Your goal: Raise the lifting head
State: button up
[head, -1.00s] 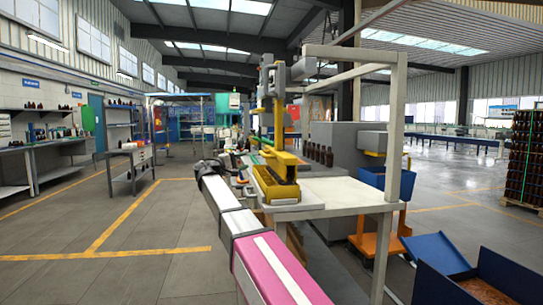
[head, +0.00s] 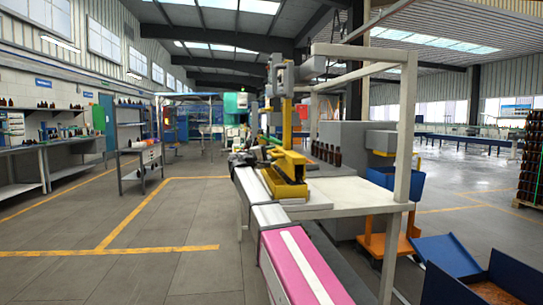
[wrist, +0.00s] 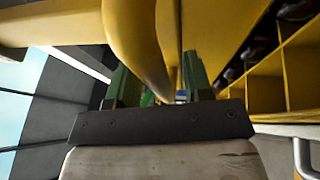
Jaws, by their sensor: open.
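The lifting head (head: 287,125) is a yellow and grey upright mechanism in the middle of the head view, with a yellow arm low over a yellow crate (head: 287,190) on the white bench. My gripper (wrist: 160,88) shows in the wrist view with two green fingers apart. A rounded yellow bar (wrist: 135,35) hangs in front of and partly between the fingers; I cannot tell whether they touch it. Yellow compartments with dark bottles (wrist: 262,50) are at the right of the wrist view. In the head view my gripper is hard to make out beside the crate.
The white bench (head: 350,198) has a pale frame post (head: 403,150) at its right front. Amber bottles (head: 326,153) stand behind the crate. A blue bin (head: 395,183) and a blue tray (head: 455,257) are at the right.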

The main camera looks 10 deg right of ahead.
grip_shut()
notch_tip(320, 180, up, 21)
dwell(0.5)
jog(key=shift+r, duration=0.1)
jog(key=shift+c, duration=0.2)
grip_release()
jog(key=shift+o, duration=0.2)
